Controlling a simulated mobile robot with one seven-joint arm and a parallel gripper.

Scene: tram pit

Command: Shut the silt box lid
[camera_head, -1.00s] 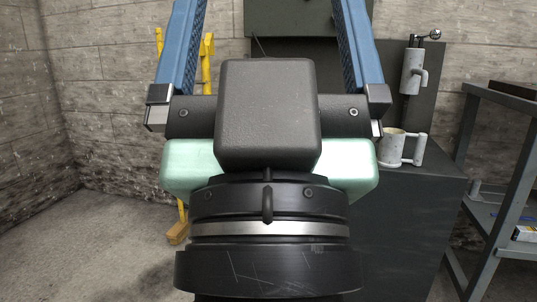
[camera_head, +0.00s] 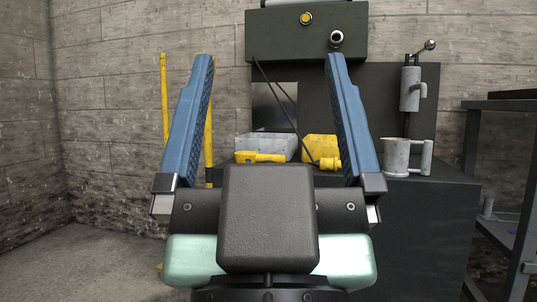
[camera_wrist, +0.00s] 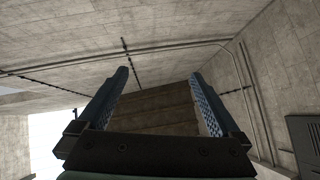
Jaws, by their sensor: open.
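My gripper (camera_head: 270,60) is open and empty, its two blue fingers pointing up and framing the bench beyond. In the wrist view my gripper (camera_wrist: 160,75) is also open, with only walls and ceiling between and beyond the fingers. A light grey box (camera_head: 265,146) stands on the dark bench behind the fingers, its lower front partly covered by a yellow tool. A dark shiny panel (camera_head: 274,106) stands upright behind it. I cannot tell for sure whether these are the silt box and its lid.
A yellow block (camera_head: 320,147) and yellow tool (camera_head: 260,157) lie by the grey box. A grey mug-like vessel (camera_head: 397,157) stands on the bench (camera_head: 425,215) at right. A green housing (camera_head: 306,35) hangs above. Yellow rails (camera_head: 165,100) stand left; a shelf (camera_head: 505,150) stands right.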

